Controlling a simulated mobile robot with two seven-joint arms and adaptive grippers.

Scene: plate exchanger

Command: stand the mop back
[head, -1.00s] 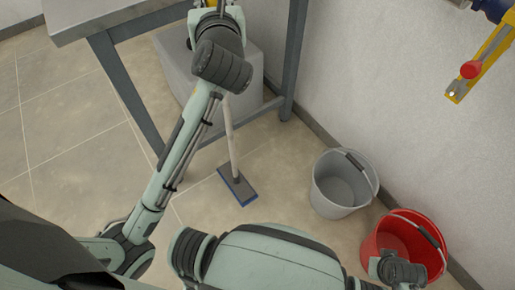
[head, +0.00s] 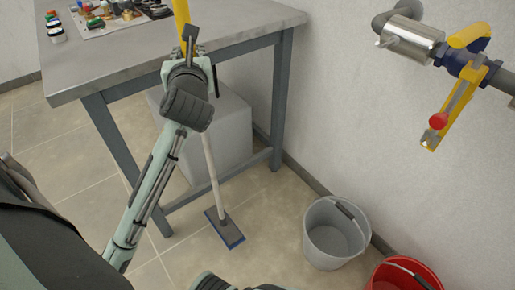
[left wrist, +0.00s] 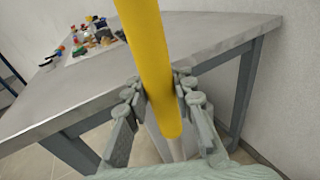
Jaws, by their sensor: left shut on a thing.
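The mop has a yellow upper handle (head: 181,18), a pale lower pole and a flat grey-blue head (head: 224,228). Its head is at floor level in front of the table; I cannot tell whether it touches the floor. The pole looks close to upright with a slight tilt. My left gripper (head: 189,55) is shut around the yellow handle, above the table's near right side. In the left wrist view the fingers (left wrist: 160,85) close on both sides of the yellow handle (left wrist: 145,40). Part of the pole is hidden behind my left arm. My right gripper is not in view.
The grey metal table (head: 240,20) carries several small coloured items at its far left. A pale block (head: 225,125) stands beneath it. A grey bucket (head: 335,235) and a red bucket (head: 392,278) stand by the wall. A pipe with a yellow valve lever (head: 455,100) sticks out above.

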